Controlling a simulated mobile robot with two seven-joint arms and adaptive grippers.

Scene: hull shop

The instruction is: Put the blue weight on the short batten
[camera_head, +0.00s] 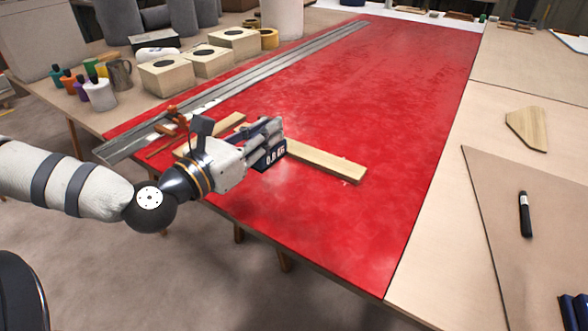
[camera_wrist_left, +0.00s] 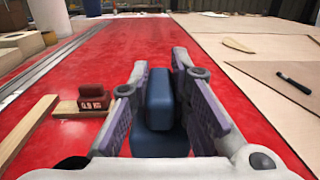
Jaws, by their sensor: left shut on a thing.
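In the left wrist view the blue weight (camera_wrist_left: 160,112) is between the fingers. In the head view it overlaps the left end of a pale batten (camera_head: 330,165); its height above that cannot be told. A second batten (camera_head: 230,123) shows behind the gripper. In the wrist view one batten (camera_wrist_left: 28,130) runs along the left, and another (camera_wrist_left: 66,109) lies crosswise under a dark red weight (camera_wrist_left: 93,98). Which batten is shorter is unclear. My right gripper is not in view.
The red tabletop (camera_head: 390,110) is clear to the right and beyond. Long metal strips (camera_head: 270,68) and orange clamps (camera_head: 172,122) lie along its left side. Wooden boxes (camera_head: 165,76), bottles (camera_head: 98,93) and a jug (camera_head: 119,74) stand farther left. A marker (camera_head: 525,214) lies on the right.

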